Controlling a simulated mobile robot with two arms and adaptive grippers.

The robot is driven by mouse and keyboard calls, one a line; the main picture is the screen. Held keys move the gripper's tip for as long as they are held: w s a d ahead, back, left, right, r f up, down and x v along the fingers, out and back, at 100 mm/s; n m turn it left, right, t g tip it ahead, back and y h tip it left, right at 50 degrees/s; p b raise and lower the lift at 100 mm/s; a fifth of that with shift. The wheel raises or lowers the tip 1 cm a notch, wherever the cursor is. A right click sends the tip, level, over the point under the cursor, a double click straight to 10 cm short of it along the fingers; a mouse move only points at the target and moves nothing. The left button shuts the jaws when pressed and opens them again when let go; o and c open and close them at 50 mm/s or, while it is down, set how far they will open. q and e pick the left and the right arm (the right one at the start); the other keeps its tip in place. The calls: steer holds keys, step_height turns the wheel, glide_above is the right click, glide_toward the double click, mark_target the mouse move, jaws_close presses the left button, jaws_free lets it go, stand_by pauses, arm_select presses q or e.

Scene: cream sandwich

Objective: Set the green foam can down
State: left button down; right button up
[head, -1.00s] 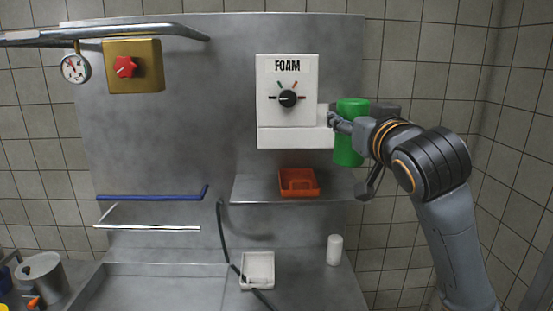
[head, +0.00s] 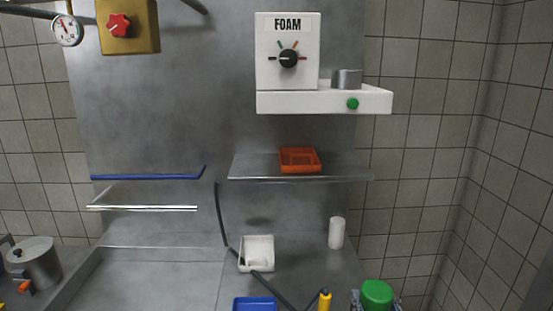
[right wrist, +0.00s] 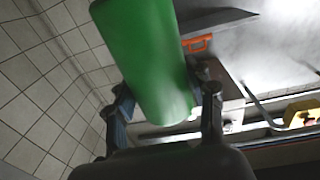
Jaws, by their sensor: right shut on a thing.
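The green foam can (head: 377,292) shows at the bottom right of the head view, over the front right of the steel counter, its lower part cut off by the frame edge. My right gripper (head: 376,304) is shut around it, with a finger on each side. In the right wrist view the can (right wrist: 143,55) is a large green cylinder, tilted in the picture, between the fingers of my right gripper (right wrist: 165,98). What is under the can is hidden. My left gripper is not in view.
An orange tray (head: 299,160) sits on the steel shelf (head: 345,173). A white cylinder (head: 336,233), white dish (head: 257,242) and blue tray (head: 255,304) stand below.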

steer(key=s+f+b, duration=0.1)
steer(key=s+f, duration=0.6)
steer(key=s, duration=0.6)
steer(key=shift+s+f, duration=0.15)
steer(key=shift+f, duration=0.25)
